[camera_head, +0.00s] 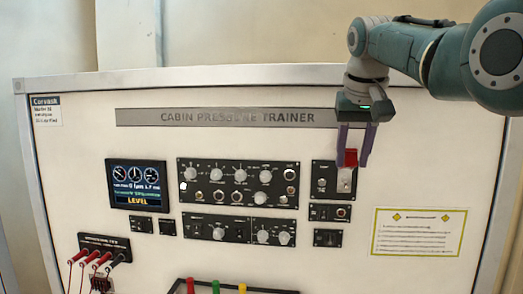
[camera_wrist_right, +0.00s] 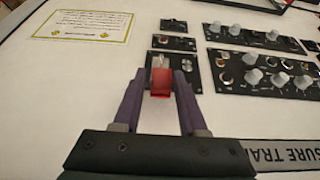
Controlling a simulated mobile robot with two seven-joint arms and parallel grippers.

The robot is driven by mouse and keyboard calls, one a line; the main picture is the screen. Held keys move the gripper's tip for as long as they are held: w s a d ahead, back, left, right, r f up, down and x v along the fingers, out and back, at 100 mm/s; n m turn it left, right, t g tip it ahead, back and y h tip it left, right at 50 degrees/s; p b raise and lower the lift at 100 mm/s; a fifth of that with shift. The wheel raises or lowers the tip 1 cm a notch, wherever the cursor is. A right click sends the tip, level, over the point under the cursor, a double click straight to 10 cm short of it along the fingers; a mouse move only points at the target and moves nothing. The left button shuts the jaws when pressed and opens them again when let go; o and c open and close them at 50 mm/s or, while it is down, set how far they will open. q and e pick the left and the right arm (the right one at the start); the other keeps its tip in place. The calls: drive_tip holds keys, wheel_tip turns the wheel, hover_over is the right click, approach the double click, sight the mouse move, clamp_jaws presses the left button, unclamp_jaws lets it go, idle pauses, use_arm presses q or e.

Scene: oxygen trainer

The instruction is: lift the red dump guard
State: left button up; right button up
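The red dump guard (camera_head: 350,157) is a small red cover on a dark switch panel at the right of the trainer board. It also shows in the right wrist view (camera_wrist_right: 161,83), with a pale switch part behind it. My right gripper (camera_head: 355,160) is at the guard, its two purple fingers on either side of it. My left gripper is not in view.
The dark panel (camera_head: 317,185) carries other small switches and knobs beside the guard. A larger knob panel (camera_head: 238,182) is to its left, and a yellow-edged placard (camera_head: 420,232) is at the lower right. The board between guard and placard is bare.

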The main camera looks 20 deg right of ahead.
drive_tip(key=shift+o, duration=1)
drive_tip(key=shift+r, duration=0.1)
drive_tip(key=shift+a+r, duration=0.1)
drive_tip(key=v, duration=0.9)
drive_tip(key=shift+s+r, duration=0.2)
drive_tip(key=shift+r, duration=0.15)
